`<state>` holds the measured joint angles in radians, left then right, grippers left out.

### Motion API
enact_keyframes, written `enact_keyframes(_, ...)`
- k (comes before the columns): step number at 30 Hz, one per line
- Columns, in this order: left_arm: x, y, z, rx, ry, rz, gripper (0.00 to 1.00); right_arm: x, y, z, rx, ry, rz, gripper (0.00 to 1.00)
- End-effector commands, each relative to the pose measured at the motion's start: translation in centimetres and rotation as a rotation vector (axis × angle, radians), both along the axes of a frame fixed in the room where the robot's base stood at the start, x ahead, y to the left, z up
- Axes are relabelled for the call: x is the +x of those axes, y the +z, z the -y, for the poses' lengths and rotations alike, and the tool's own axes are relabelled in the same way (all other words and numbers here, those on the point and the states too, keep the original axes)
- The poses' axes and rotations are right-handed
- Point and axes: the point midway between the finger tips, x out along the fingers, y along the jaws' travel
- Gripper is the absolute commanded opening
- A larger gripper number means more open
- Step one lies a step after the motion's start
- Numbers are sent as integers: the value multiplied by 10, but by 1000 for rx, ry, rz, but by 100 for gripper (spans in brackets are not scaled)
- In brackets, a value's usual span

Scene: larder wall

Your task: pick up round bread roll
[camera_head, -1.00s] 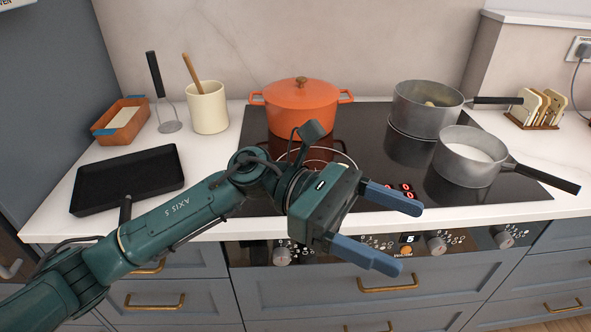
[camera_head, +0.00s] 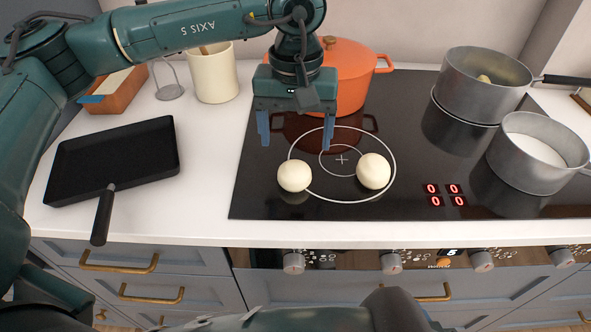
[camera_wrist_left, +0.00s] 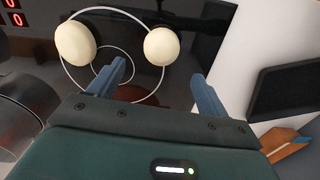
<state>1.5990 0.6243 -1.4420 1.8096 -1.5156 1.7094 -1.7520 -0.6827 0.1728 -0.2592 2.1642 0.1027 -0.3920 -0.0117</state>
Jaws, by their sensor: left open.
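Two pale round bread rolls lie on the black glass hob. The left roll (camera_head: 294,176) is at the left of the white cooking ring, and the right roll (camera_head: 374,171) is on the ring's right part. My left gripper (camera_head: 296,140) points down, open and empty, behind and above the left roll, apart from both. In the left wrist view, the left roll (camera_wrist_left: 161,46) shows beyond the open fingers (camera_wrist_left: 160,92), and the other roll (camera_wrist_left: 75,42) is further left. My right gripper does not show.
An orange pot (camera_head: 352,75) stands right behind my left gripper. Two steel saucepans (camera_head: 482,90) stand at the right, one holding white contents (camera_head: 538,150). A black square pan (camera_head: 115,160), a cream crock (camera_head: 214,80) and an orange box (camera_head: 118,95) are on the left counter.

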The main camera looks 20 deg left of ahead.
Motion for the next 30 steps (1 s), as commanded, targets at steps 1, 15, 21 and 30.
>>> enact_keyframes(1,-1,-9,0,-1,0,-3,78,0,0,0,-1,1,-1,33)
enact_keyframes(15,-10,-58,0,-2,-1,-4,78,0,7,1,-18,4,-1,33)
enact_keyframes(21,-9,-78,0,-2,0,-2,78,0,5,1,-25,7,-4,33)
enact_keyframes(30,-8,-79,0,-3,0,0,71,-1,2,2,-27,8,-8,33)
